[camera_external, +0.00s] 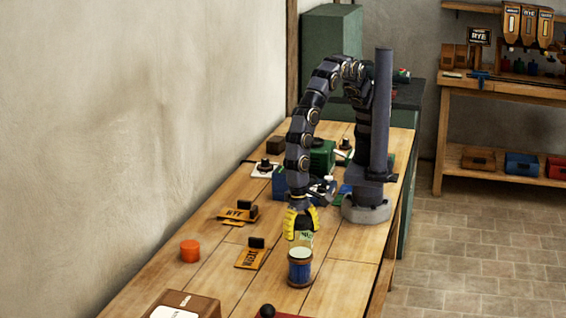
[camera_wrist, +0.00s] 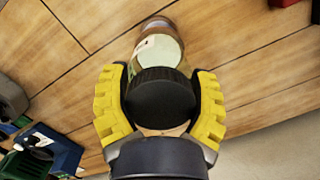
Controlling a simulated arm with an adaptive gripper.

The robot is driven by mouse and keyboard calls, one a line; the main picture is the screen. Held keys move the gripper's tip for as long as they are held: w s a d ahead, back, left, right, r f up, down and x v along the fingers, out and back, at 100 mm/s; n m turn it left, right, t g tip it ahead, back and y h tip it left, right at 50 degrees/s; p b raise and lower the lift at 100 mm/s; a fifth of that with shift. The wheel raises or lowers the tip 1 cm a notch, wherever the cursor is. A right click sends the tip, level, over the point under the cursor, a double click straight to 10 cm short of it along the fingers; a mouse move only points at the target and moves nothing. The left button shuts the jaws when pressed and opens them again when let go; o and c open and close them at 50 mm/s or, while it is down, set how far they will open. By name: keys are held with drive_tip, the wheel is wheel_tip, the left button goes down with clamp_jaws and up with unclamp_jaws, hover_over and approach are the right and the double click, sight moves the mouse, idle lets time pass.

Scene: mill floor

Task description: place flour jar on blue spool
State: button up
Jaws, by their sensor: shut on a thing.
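My gripper (camera_external: 300,222), with yellow fingers, is shut on the flour jar (camera_external: 304,239). In the wrist view my gripper (camera_wrist: 160,100) has its fingers on both sides of the jar's black lid. The jar (camera_wrist: 162,50) has clear walls and a pale label, and its body extends away from the camera. The blue spool (camera_external: 300,272) stands on the bench with a pale top and wooden rims. In the external view the jar's lower end appears just above or behind the spool's top; I cannot tell whether they touch.
An orange cylinder (camera_external: 190,251) stands to the left. A RYE plate (camera_external: 238,213) and another lettered plate (camera_external: 252,258) lie nearby. A wooden box (camera_external: 184,304) is at the front. Green and blue machinery (camera_external: 320,157) sits behind the gripper.

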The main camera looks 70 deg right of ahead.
drive_tip(key=shift+f, duration=0.15)
drive_tip(key=o, duration=1.1)
drive_tip(key=shift+o, duration=0.2)
drive_tip(key=r, duration=0.4)
drive_tip(key=w+r, duration=0.1)
drive_tip(key=r, duration=0.7)
drive_tip(key=shift+w+d+r, duration=0.15)
drive_tip(key=shift+d, duration=0.25)
